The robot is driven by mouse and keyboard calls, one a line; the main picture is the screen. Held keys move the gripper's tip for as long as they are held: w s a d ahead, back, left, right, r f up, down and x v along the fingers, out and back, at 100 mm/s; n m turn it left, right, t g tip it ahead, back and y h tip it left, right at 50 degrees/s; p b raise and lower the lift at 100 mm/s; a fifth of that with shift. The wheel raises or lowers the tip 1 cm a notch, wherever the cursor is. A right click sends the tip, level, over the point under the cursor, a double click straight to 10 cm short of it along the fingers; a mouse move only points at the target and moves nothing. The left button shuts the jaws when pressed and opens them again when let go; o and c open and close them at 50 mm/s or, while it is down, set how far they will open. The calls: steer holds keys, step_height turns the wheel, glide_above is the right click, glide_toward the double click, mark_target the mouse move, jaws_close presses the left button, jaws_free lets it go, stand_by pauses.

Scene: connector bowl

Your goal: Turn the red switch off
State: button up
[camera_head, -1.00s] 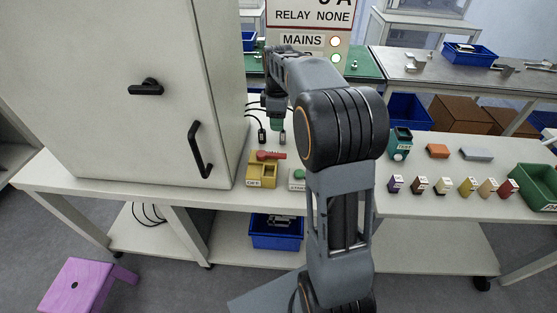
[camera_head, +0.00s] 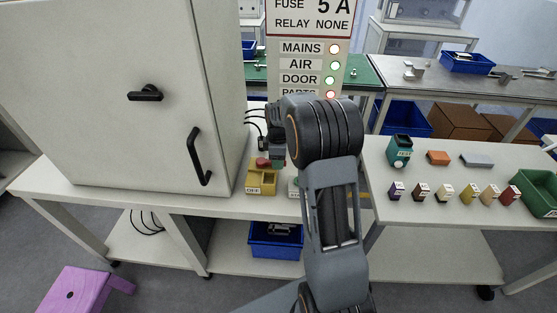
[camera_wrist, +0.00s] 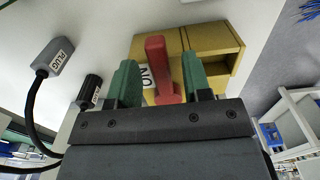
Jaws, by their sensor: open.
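The red switch lever (camera_wrist: 157,58) sits on a yellow box (camera_wrist: 213,42) in the wrist view, beside a white ON label (camera_wrist: 148,76). In the head view the yellow box (camera_head: 262,183) shows an OFF label on its front, and only part of the red lever (camera_head: 262,162) shows beside my gripper (camera_head: 278,162). My gripper is open, with its two green fingertips (camera_wrist: 161,66) on either side of the lever in the wrist view. I cannot tell whether either finger touches it.
A grey labelled connector (camera_wrist: 54,56) and a black one (camera_wrist: 90,90) lie near the box with cables. A tall cabinet (camera_head: 110,60) stands at left. A sign panel (camera_head: 309,50) shows red lights for MAINS and PARTS, green for AIR and DOOR.

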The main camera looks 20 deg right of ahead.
steer(key=shift+f, duration=0.25)
steer(key=shift+c, duration=0.2)
jaws_close()
stand_by(0.3)
